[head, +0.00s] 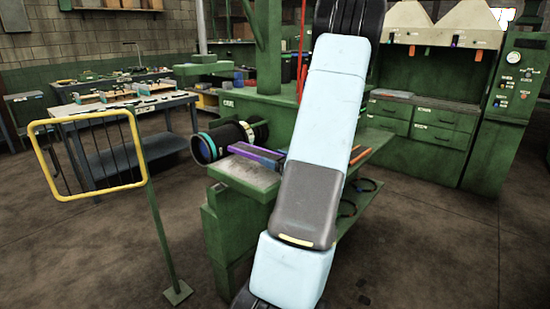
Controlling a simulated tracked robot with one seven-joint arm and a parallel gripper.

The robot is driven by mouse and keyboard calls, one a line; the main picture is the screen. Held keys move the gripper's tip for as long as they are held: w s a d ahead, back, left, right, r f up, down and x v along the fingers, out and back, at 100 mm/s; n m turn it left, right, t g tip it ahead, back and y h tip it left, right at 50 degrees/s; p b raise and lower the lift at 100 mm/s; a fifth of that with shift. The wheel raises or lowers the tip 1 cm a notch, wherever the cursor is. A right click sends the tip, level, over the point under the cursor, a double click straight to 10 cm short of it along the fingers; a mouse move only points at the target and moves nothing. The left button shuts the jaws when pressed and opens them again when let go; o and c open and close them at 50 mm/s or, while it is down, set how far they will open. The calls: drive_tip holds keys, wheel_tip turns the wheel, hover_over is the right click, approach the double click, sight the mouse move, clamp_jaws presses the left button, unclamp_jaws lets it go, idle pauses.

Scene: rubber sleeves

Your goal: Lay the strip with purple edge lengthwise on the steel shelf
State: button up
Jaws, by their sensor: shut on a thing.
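A strip with a purple edge (254,154) lies on the green bench just left of my arm, its right end running up to or behind the arm. My gripper does not show; my pale blue and grey arm rises through the middle of the picture and leaves at the top. The bench has a grey top plate (245,172) at its near end and a lower green shelf (352,203) to the right of my arm. I cannot tell which surface is the steel shelf.
A black cylinder with coloured rings (215,142) sticks out left of the bench. A yellow-framed guard (92,196) on a green post stands at the left. Dark rings (347,207) hang or lie by the lower shelf. Green cabinets (430,125) stand behind. The floor at the right is clear.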

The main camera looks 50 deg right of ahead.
sight(275, 173)
drive_tip(key=shift+s+f, duration=0.1)
drive_tip(key=shift+f, duration=1.6)
drive_tip(key=shift+f, duration=0.1)
drive_tip(key=o, duration=1)
drive_tip(key=s+d, duration=0.1)
drive_tip(key=s, duration=1.2)
drive_tip(key=shift+s+f, duration=0.25)
drive_tip(key=shift+s, duration=0.1)
